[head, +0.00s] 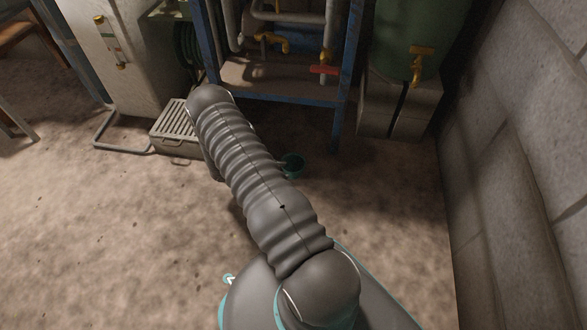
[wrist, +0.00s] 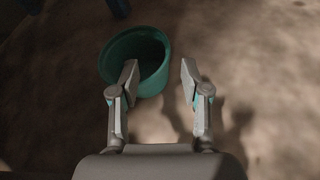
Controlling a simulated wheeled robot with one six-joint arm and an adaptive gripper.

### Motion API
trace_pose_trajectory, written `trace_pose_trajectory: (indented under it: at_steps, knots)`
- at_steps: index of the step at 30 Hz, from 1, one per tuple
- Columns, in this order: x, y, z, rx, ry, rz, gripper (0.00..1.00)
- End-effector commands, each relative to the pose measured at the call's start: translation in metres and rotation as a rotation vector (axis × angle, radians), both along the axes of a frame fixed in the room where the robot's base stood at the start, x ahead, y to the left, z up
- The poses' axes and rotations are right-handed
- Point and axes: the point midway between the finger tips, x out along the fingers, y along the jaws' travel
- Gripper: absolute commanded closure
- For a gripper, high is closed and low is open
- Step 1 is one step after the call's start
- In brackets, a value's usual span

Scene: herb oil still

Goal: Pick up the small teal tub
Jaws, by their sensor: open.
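The small teal tub (head: 293,165) stands on the floor in the head view, just right of my arm, which hides part of its left side. It also shows in the wrist view (wrist: 117,55), upright, with its round opening facing up and a dark inside. My gripper (wrist: 158,72) is open, with both fingers apart. The left finger overlaps the right part of the tub in the picture; I cannot tell whether it is inside or above the tub. The right finger is clear of the tub on its right, over bare floor. Nothing is between the fingers except the tub's right edge.
A blue metal frame (head: 340,105) with pipes, brass taps and a red valve handle (head: 324,70) stands behind the tub. A green tank (head: 415,35) rests on concrete blocks (head: 392,110) at right. A slatted box (head: 172,140) lies left. Floor in front is clear.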

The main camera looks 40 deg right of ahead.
Motion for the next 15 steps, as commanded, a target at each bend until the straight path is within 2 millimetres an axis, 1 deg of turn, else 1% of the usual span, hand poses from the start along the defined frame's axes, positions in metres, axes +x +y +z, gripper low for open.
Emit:
trace_pose_trajectory:
  at_steps: [3, 8, 15]
  knots:
    - [-0.004, -0.009, -0.004, 0.0, 0.0, -0.001, 0.53]
    - [-0.007, -0.016, -0.008, 0.0, 0.002, -0.001, 0.53]
    - [-0.02, -0.045, -0.021, 0.0, 0.001, -0.003, 0.53]
